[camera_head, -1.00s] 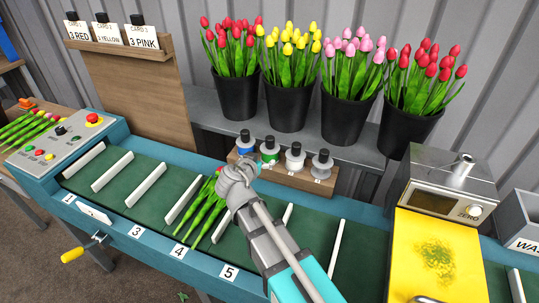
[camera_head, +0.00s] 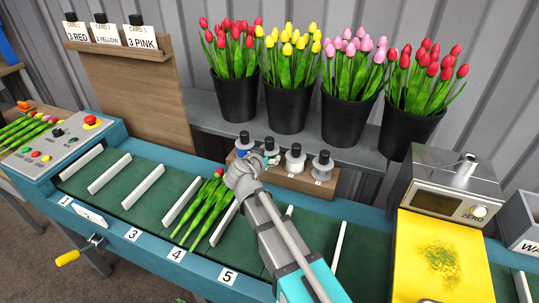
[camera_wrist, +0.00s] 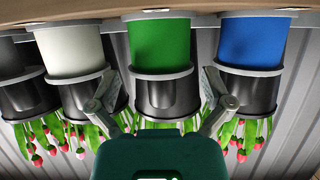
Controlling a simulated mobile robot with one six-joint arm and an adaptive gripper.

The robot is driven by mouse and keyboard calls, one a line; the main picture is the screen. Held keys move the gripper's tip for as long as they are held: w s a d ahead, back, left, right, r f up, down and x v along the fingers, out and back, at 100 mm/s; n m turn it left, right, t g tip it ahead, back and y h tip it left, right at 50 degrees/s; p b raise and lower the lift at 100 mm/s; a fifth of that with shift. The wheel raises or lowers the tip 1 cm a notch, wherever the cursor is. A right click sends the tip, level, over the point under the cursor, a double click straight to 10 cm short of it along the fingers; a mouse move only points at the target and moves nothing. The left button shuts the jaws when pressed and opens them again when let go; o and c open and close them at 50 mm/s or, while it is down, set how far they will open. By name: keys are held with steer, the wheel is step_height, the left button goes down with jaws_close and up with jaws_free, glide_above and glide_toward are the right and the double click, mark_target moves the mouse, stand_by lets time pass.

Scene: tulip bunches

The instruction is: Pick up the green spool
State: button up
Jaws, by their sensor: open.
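The green spool (camera_wrist: 160,42) stands in a row of spools on a wooden block. In the wrist view, which looks upside down, it is between a white spool and a blue spool. In the head view my gripper (camera_head: 258,163) mostly hides its green part, and its black knob (camera_head: 269,143) shows above. My gripper is open and empty, with one finger to each side of the green spool in the wrist view (camera_wrist: 162,95). I cannot tell whether the fingers reach around it or are still short of it.
The blue spool (camera_head: 243,149), white spool (camera_head: 295,163) and grey spool (camera_head: 322,168) stand close by on the wooden block (camera_head: 290,183). Black tulip buckets (camera_head: 288,108) stand behind. A tulip bunch (camera_head: 205,205) lies on the divided green belt below my arm. A scale (camera_head: 440,185) stands at the right.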

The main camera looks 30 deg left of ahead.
mark_target(267, 154)
steer(key=shift+b+x, duration=0.5)
steer(key=shift+x, duration=1.4)
steer(key=shift+r, duration=0.1)
steer(key=c, duration=1.1)
steer(key=shift+r, duration=0.1)
step_height(267, 154, up, 10)
steer(key=p, duration=1)
